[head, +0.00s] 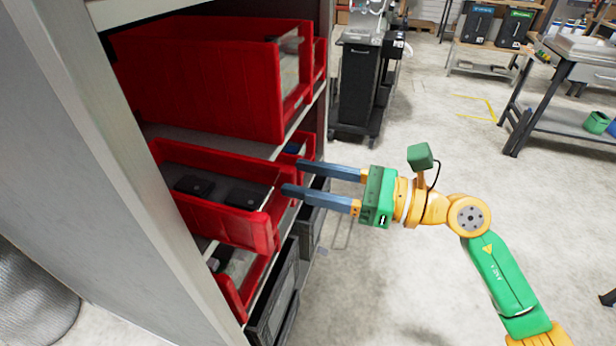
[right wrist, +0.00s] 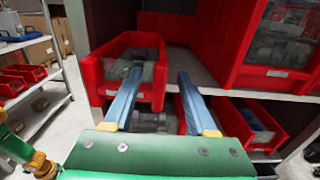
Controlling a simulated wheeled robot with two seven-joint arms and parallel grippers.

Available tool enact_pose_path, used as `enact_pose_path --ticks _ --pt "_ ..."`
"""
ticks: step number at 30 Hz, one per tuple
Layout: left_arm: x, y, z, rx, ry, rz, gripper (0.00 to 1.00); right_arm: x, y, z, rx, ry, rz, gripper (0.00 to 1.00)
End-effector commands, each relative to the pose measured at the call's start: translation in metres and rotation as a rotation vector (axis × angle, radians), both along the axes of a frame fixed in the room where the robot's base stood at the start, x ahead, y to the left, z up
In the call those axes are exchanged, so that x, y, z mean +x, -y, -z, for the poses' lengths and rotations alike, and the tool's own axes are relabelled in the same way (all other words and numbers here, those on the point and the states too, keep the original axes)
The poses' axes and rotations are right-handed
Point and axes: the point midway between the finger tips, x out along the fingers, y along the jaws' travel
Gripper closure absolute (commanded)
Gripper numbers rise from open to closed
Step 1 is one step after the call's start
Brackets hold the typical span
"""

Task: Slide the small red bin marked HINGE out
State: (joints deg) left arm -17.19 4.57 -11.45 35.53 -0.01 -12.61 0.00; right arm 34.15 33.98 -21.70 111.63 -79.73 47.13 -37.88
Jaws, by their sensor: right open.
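Several red bins stand in the shelf unit. I cannot read a HINGE label on any of them. A small red bin (head: 262,228) on the middle shelf holds dark flat objects and juts out past the shelf edge. It also shows in the right wrist view (right wrist: 151,97). My right gripper (head: 291,178) is open, with its two grey-blue fingers pointing at the front end of this bin. In the right wrist view one finger (right wrist: 157,72) side overlaps the bin's opening and the other lies just right of it. Contact is unclear. My left gripper is not in view.
A large red bin (head: 200,90) sits on the shelf above. Another red bin (head: 231,296) and a dark grey bin (head: 275,305) are below. A black cabinet (head: 358,85) stands behind. The floor (head: 400,290) right of the shelf is mostly clear.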

Motion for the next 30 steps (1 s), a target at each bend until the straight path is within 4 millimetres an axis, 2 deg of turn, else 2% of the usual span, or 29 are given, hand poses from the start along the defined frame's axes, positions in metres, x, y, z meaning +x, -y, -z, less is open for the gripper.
enact_pose_path --ticks 5,12,16,27,29,30 --pt "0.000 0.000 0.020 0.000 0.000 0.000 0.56 -0.008 0.024 0.007 -0.004 0.002 0.004 0.43" --pt "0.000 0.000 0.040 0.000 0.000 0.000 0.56 -0.020 0.059 0.005 -0.002 -0.001 0.003 0.43" --pt "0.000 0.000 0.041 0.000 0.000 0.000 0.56 -0.023 0.066 0.002 0.000 0.001 0.001 0.43" --pt "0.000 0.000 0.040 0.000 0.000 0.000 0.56 -0.023 0.066 0.000 0.001 0.000 0.000 0.43" --pt "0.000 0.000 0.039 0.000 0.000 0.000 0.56 -0.020 0.067 0.000 0.030 -0.029 0.006 0.43" --pt "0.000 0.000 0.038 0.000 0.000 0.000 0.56 -0.010 0.071 0.002 0.107 -0.103 0.023 0.43"
